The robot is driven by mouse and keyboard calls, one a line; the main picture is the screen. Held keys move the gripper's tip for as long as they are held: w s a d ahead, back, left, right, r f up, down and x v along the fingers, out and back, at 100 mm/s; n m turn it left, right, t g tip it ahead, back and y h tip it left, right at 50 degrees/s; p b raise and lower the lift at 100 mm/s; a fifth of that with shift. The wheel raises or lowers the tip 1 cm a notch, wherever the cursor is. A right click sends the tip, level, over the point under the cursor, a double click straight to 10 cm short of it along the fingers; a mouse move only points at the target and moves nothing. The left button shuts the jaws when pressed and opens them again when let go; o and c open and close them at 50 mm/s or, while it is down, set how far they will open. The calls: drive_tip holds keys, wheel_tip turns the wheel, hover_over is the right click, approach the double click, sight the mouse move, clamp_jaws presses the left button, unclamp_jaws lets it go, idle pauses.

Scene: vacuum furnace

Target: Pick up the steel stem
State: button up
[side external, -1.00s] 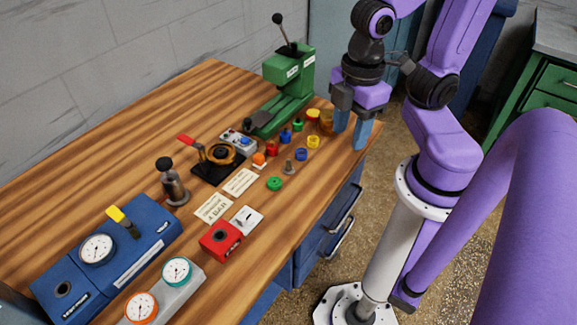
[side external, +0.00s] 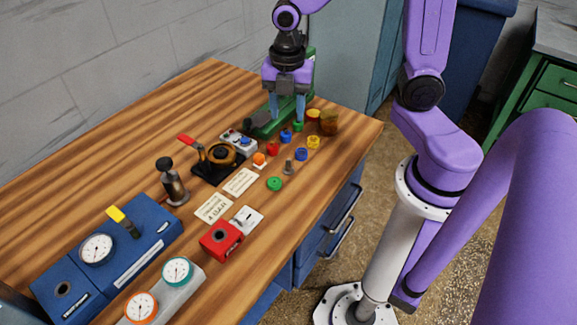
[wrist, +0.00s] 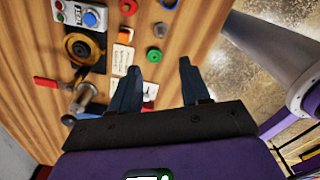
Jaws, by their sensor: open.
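The steel stem (side external: 289,168) is a small grey upright piece on the wooden table, between a green ring (side external: 274,184) and a blue ring (side external: 301,154). In the wrist view the stem (wrist: 160,29) shows just beyond the green ring (wrist: 155,56). My gripper (side external: 287,115) is open and empty, with its fingers pointing down above the back part of the table, in front of the green press. The stem is nearer the side camera than the fingers. In the wrist view the finger pair (wrist: 160,67) shows below the stem, apart from it.
Several coloured rings and caps lie around the stem, including a yellow one (side external: 313,142). The green press (side external: 296,85) stands behind. A black-based valve (side external: 217,160) and a red block (side external: 221,240) stand to the left.

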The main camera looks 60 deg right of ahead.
sight(289, 161)
wheel_tip(289, 161, down, 16)
drive_tip(key=shift+s+f, duration=0.1)
drive_tip(key=shift+f, duration=0.1)
idle(0.8)
clamp_jaws()
